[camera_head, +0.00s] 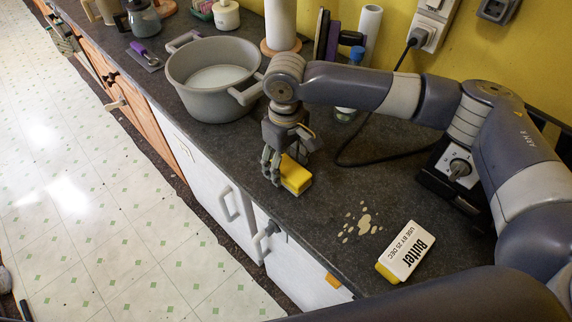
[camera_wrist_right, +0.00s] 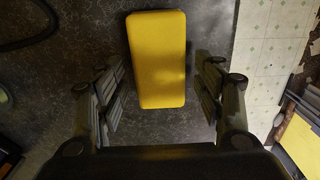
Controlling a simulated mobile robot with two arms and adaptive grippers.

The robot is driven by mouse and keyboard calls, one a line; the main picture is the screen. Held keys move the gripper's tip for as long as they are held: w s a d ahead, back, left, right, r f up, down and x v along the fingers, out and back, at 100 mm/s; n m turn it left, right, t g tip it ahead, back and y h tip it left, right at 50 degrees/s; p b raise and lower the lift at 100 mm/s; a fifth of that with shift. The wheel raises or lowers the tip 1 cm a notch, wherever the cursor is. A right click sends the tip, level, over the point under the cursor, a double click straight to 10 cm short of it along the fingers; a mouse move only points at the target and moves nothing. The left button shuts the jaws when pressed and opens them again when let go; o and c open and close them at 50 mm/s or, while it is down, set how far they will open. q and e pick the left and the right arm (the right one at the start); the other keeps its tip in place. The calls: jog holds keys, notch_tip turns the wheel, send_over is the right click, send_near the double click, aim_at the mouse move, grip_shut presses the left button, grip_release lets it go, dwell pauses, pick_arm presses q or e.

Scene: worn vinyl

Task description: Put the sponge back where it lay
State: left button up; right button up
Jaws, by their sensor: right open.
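The sponge (camera_head: 297,177) is a yellow block on the dark worktop, near its front edge. My right gripper (camera_head: 282,163) is over it with its fingers pointing down. In the right wrist view the sponge (camera_wrist_right: 157,60) lies between the two open fingers (camera_wrist_right: 160,85), with a gap on both sides. Whether the sponge rests flat is partly hidden by the fingers in the head view. My left gripper is not in view.
Pale spilt spots (camera_head: 361,222) and a butter pack (camera_head: 407,252) lie to the right of the sponge. A grey pot (camera_head: 205,105) stands to the left. A black cable (camera_head: 375,160) runs behind. Bare worktop lies around the sponge.

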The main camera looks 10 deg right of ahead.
aim_at(286, 165)
notch_tip(286, 165, up, 11)
jog(key=b, duration=0.1)
jog(key=shift+f, duration=0.15)
dwell(0.5)
